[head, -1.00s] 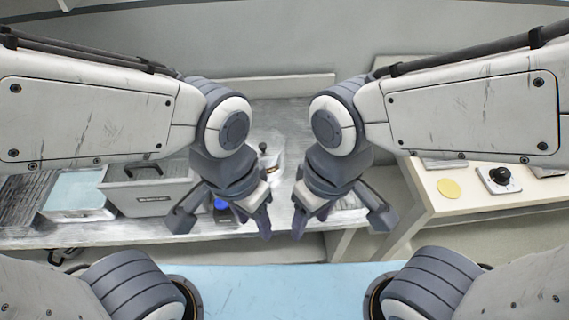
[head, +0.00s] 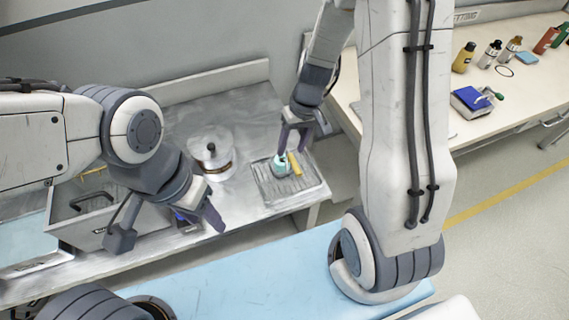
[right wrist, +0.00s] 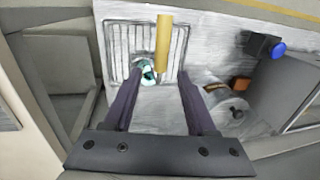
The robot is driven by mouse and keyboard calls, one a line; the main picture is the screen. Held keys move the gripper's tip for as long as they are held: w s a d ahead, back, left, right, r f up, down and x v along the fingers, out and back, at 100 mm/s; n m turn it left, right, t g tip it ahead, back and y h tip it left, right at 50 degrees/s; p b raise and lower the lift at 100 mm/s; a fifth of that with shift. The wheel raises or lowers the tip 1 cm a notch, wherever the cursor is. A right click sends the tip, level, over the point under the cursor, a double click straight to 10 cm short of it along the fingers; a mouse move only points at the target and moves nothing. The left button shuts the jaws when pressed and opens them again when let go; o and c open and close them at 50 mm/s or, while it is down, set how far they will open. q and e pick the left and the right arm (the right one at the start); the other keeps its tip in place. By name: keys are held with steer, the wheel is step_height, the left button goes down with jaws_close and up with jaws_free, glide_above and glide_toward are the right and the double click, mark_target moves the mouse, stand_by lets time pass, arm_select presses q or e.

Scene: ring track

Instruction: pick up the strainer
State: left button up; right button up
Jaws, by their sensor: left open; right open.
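A small teal item (head: 281,163) and a yellow stick (head: 295,164) lie on a ribbed grey tray (head: 262,183) on the metal counter. I cannot tell for sure which of them is the strainer. My right gripper (head: 292,150) is open just above them, pointing down. In the right wrist view, the teal item (right wrist: 144,70) and the yellow stick (right wrist: 163,42) show between and beyond the open fingers (right wrist: 160,78), with nothing held. My left gripper (head: 167,228) is open and empty at the counter's front left.
A silver lidded pot (head: 212,155) stands left of the tray. A grey box with a handle (head: 75,215) is at the left. A blue surface (head: 270,275) is in front. Bottles and a blue device (head: 474,98) are on the right bench.

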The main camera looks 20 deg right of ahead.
steer(key=f, duration=0.2)
steer(key=a+f, duration=0.1)
steer(key=f, duration=0.3)
steer(key=shift+s+a+f+b, duration=0.15)
steer(key=shift+s+f+b, duration=0.15)
steer(key=shift+f, duration=0.1)
jaws_close()
steer(key=shift+w+r, duration=0.1)
stand_by(1.0)
